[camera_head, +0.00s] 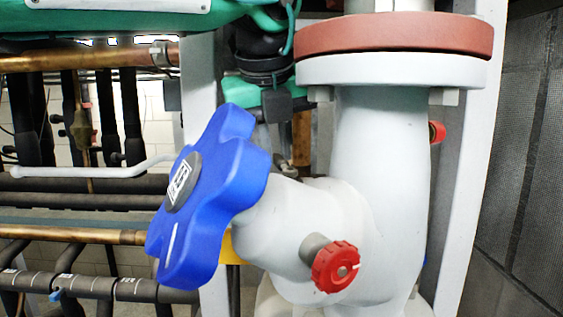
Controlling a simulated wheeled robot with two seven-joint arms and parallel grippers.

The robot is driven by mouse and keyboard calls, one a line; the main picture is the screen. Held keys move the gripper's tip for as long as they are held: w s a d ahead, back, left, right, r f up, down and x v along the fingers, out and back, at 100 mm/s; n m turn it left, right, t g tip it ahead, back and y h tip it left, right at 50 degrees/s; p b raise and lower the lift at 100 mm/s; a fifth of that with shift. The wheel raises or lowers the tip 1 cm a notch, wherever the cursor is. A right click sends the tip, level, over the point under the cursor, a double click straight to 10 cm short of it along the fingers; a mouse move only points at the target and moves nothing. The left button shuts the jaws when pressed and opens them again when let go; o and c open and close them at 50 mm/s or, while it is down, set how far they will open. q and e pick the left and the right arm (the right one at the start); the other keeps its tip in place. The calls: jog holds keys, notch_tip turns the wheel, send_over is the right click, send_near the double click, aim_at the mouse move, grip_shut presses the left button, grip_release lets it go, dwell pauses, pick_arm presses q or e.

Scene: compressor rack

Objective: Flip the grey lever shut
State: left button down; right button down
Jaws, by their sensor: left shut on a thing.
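A thin light-grey lever (85,172) shows at the left of the head view. It runs nearly level from a rounded end at the far left, then bends up slightly to the right. Its right end passes behind the blue handwheel (213,195), so its pivot is hidden. The handwheel sits on a large pale grey valve body (375,170), which carries a small red knob (336,267). I cannot make out either gripper in this view, nor any contact with the lever.
Copper pipes (75,61) and dark insulated pipes cross the left side behind the lever. A red-brown flange (393,35) tops the valve body. A dark mesh panel (520,150) closes off the right. There is some open space around the lever's left end.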

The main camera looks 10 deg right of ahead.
pick_arm(q)
jog(key=shift+a+r, duration=0.1)
jog(key=c, duration=1.4)
grip_release()
